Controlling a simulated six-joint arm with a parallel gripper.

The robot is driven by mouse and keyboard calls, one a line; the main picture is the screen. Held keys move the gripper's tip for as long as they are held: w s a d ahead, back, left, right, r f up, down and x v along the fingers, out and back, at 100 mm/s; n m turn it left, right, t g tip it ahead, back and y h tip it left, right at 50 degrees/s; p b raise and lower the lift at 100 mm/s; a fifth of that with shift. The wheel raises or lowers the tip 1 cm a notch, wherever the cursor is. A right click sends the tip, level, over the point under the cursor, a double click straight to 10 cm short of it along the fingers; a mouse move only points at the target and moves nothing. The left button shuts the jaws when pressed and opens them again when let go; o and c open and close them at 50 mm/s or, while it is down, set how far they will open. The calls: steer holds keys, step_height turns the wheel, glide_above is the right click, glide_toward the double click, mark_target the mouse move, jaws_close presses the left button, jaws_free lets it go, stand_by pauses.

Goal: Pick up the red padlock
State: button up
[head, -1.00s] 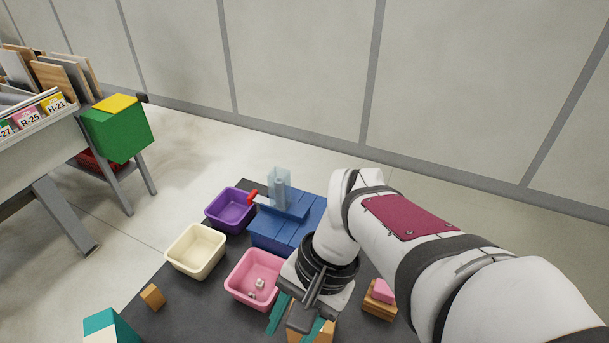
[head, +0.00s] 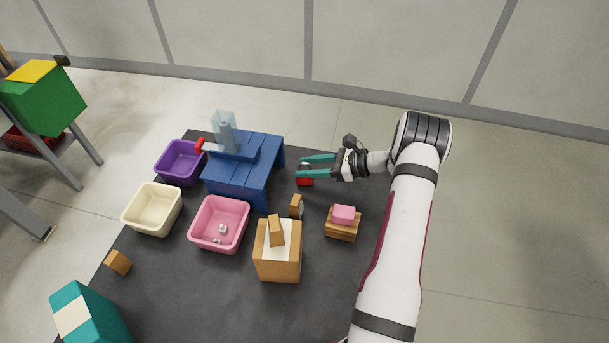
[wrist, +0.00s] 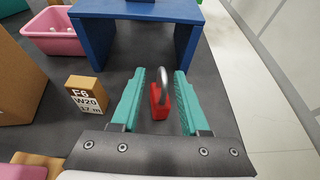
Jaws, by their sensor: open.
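The red padlock (head: 305,182) stands on the dark table top to the right of the blue bench. In the wrist view the padlock (wrist: 160,101) is upright, with its grey shackle on top, and sits between the two teal fingers. My gripper (head: 302,167) is open and comes in from the right in the head view. In the wrist view my gripper (wrist: 159,75) has a finger on each side of the padlock, with gaps between. In the head view the fingers and the padlock overlap, so their height difference is hard to tell.
The blue bench (head: 237,183) is close ahead of the fingers. A small labelled wooden block (wrist: 87,94) stands left of them. A cardboard box (head: 278,262), wooden blocks with a pink piece (head: 344,214) and a pink bin (head: 222,206) stand nearby.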

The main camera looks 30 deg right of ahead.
steer(key=x, duration=0.6)
steer(key=shift+s+d+f, duration=0.1)
jaws_close()
